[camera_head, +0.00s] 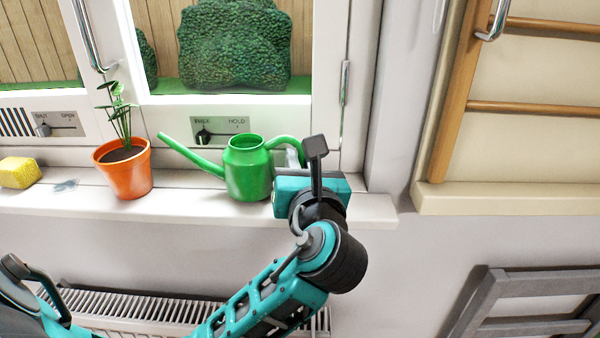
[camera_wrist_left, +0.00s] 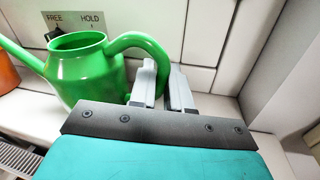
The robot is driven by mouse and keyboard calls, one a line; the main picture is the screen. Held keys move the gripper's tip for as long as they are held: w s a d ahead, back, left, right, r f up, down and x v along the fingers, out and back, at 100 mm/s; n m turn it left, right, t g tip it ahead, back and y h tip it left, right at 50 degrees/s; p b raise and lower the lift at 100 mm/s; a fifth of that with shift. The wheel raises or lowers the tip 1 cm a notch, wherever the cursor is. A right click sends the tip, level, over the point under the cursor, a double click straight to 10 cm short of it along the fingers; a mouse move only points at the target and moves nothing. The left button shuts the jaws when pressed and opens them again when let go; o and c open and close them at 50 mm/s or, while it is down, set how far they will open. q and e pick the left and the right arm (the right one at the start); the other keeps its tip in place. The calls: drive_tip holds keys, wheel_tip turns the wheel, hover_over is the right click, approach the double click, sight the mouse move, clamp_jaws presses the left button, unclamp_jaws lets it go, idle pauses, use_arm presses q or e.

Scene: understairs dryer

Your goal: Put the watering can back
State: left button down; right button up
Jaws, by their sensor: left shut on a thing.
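The green watering can (camera_head: 247,170) is upright on the white window sill, right of the potted plant, its spout to the left and its handle to the right. It also shows in the left wrist view (camera_wrist_left: 85,75). My left gripper (camera_head: 291,160) is at the can's right side. In the left wrist view its two grey fingers (camera_wrist_left: 162,88) are shut on the outer part of the curved handle. The fingertips are partly hidden behind the handle, and the can's base is partly hidden by the gripper there.
An orange pot with a plant (camera_head: 123,172) and a yellow sponge (camera_head: 19,172) stand on the sill (camera_head: 190,205) to the left. A radiator (camera_head: 150,308) is below; a grey chair (camera_head: 530,300) is lower right.

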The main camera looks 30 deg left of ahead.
use_arm(q)
drive_tip(key=shift+f, duration=0.25)
use_arm(e)
drive_tip(key=shift+w+a+r, duration=0.1)
drive_tip(key=shift+a+r, duration=0.15)
drive_tip(key=shift+a, duration=0.05)
use_arm(q)
drive_tip(key=shift+f, duration=0.1)
drive_tip(key=c, duration=1.1)
unclamp_jaws()
use_arm(e)
drive_tip(key=shift+w+d, duration=0.1)
drive_tip(key=shift+d+f, duration=0.1)
